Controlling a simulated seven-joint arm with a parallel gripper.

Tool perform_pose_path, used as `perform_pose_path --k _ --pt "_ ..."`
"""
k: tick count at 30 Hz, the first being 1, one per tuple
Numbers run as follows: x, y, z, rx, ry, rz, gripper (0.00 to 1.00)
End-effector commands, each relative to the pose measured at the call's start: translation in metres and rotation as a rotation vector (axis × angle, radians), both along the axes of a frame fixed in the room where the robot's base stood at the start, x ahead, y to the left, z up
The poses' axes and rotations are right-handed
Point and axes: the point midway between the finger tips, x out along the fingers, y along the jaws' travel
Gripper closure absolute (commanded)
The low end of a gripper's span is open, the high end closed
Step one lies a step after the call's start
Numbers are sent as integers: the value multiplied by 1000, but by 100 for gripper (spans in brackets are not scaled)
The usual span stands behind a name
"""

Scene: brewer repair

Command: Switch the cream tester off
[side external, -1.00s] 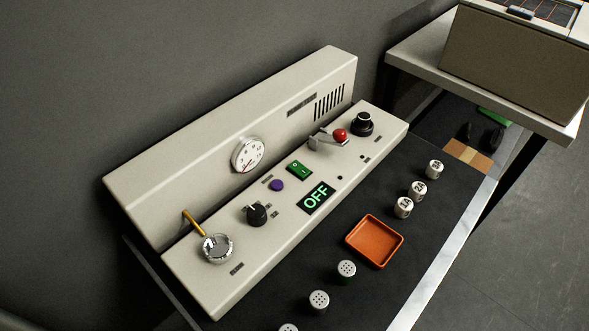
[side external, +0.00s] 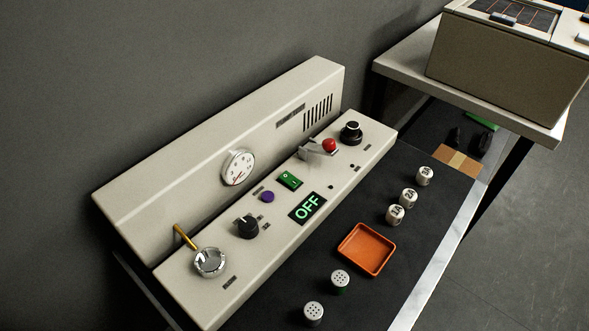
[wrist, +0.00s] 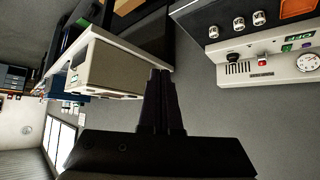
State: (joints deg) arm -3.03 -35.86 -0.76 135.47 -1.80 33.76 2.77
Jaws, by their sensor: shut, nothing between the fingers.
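The cream tester (side external: 190,175) is a long panel with a raised back against the wall in the side external view. Its display (side external: 307,207) glows green and reads OFF. A green rocker switch (side external: 290,180), a purple button (side external: 267,196), a black knob (side external: 247,227) and a red-tipped lever (side external: 329,145) sit on its sloping face. The tester (wrist: 296,68) also shows at the upper right of the wrist view. My gripper (wrist: 160,72) is shut and empty in the wrist view, pointing up the picture and apart from the tester. It is not in the side external view.
An orange tray (side external: 366,249), several white numbered cylinders (side external: 409,197) and perforated-top shakers (side external: 340,281) stand on the dark counter before the tester. A beige box-like machine (side external: 510,58) stands on a separate table at the upper right.

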Motion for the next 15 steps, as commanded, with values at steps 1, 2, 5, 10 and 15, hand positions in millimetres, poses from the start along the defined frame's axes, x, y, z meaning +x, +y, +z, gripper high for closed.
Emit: perform_pose_path --k 1,2,5,10,15 --pt "20 10 10 2 -30 30 100" --pt "31 15 16 3 -50 47 100" --pt "66 39 31 11 -106 107 100" --pt "119 94 44 26 -174 225 100" --pt "159 162 41 47 -213 348 100"
